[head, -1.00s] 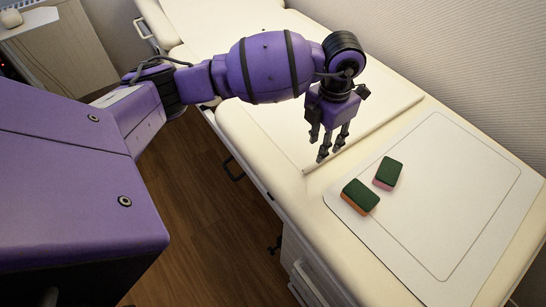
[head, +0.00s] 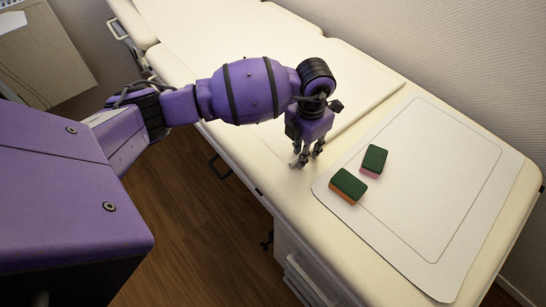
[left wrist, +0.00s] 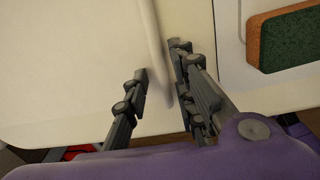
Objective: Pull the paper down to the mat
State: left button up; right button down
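The off-white paper (head: 350,75) lies along the padded table, and its raised rolled edge (head: 372,108) faces the mat. The mat (head: 430,255) is a pale sheet with a thin outline, lying to the right of that edge. My left gripper (head: 304,158) points down at the near end of the rolled edge and hides that end in the head view. In the left wrist view the fingers (left wrist: 160,92) are apart, with the paper's rolled edge (left wrist: 154,40) running between them. My right gripper is in neither view.
Two sponges lie on the mat's left part: a green and orange one (head: 348,187) and a green and pink one (head: 374,161). The table's front edge is close to my left gripper. A wall (head: 490,60) runs along the back. Most of the mat is clear.

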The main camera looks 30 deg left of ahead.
pick_arm(q)
jog(key=shift+w+r, duration=0.1)
grip_shut()
jog(key=d, duration=0.1)
jog(key=s+d, duration=0.1)
jog(key=d, duration=0.1)
jog(key=d+p, duration=0.1)
jog(key=shift+s+d, duration=0.3)
jog(key=shift+s, duration=0.05)
jog(key=shift+o, duration=2.2)
grip_release()
jog(key=shift+a+r, duration=0.1)
jog(key=shift+r, duration=0.1)
notch_tip(320, 180, up, 12)
jog(key=shift+f, duration=0.2)
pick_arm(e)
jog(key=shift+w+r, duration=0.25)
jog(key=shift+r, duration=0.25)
